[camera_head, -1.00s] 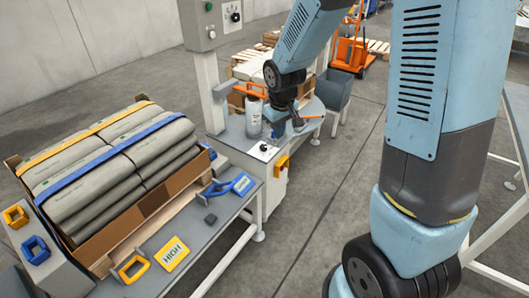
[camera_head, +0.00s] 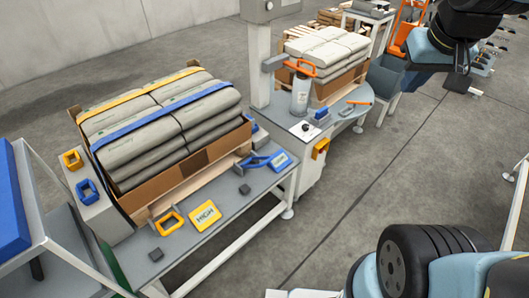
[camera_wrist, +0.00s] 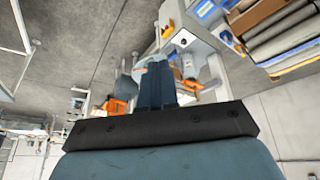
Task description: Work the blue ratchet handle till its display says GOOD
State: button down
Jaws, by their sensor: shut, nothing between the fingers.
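The blue ratchet handle (camera_head: 258,162) lies on the grey bench in front of the strapped bags, at the bench's right end. Its blue display (camera_head: 281,160) is beside it on the right; the wording is too small to read. A blue strap (camera_head: 165,115) runs over the grey bags (camera_head: 150,150). My gripper (camera_wrist: 155,78) is shut and empty in the wrist view, in the air well away from the handle. In the head view my arm is at the upper right, clear of the bench.
A yellow handle (camera_head: 168,223) and a yellow display (camera_head: 206,215) reading HIGH stand on the same bench, with a yellow strap (camera_head: 140,94) over the bags. Open floor lies to the right.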

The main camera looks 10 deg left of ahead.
jog(key=shift+m+t, duration=0.3)
jog(key=shift+m, duration=0.2)
jog(key=s, duration=0.1)
jog(key=s+r, duration=0.1)
jog(key=s, duration=0.1)
jog(key=s+d, duration=0.1)
jog(key=s, duration=0.1)
jog(key=shift+s+r, duration=0.1)
jog(key=shift+r, duration=0.3)
jog(key=shift+d, duration=0.1)
